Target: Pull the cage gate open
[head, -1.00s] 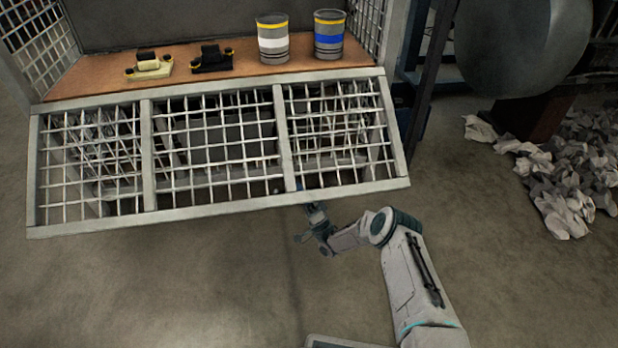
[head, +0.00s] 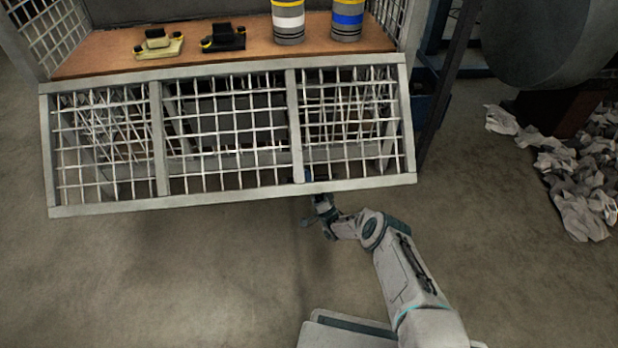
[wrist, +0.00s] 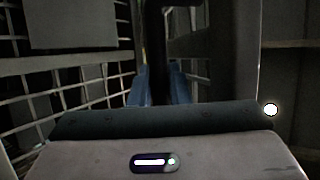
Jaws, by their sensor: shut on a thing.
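The cage gate (head: 158,140) is a wide grey-framed panel of light wire mesh, split into three sections, across the front of the cage below the shelf. It also shows as mesh at the left of the wrist view (wrist: 62,100). My gripper (head: 308,177) is at the gate's lower edge, right of the middle, partly hidden by the frame and mesh. In the wrist view its blue fingers (wrist: 160,90) are close together on a dark upright bar (wrist: 154,45), which looks like the gate's handle. The exact contact is dim.
The brown shelf (head: 110,62) above the gate holds a pale part (head: 158,45), a black part (head: 222,38) and two banded cans (head: 288,22). Crumpled pale scraps (head: 580,185) lie at the right beside a large grey drum (head: 545,40). The floor before the gate is clear.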

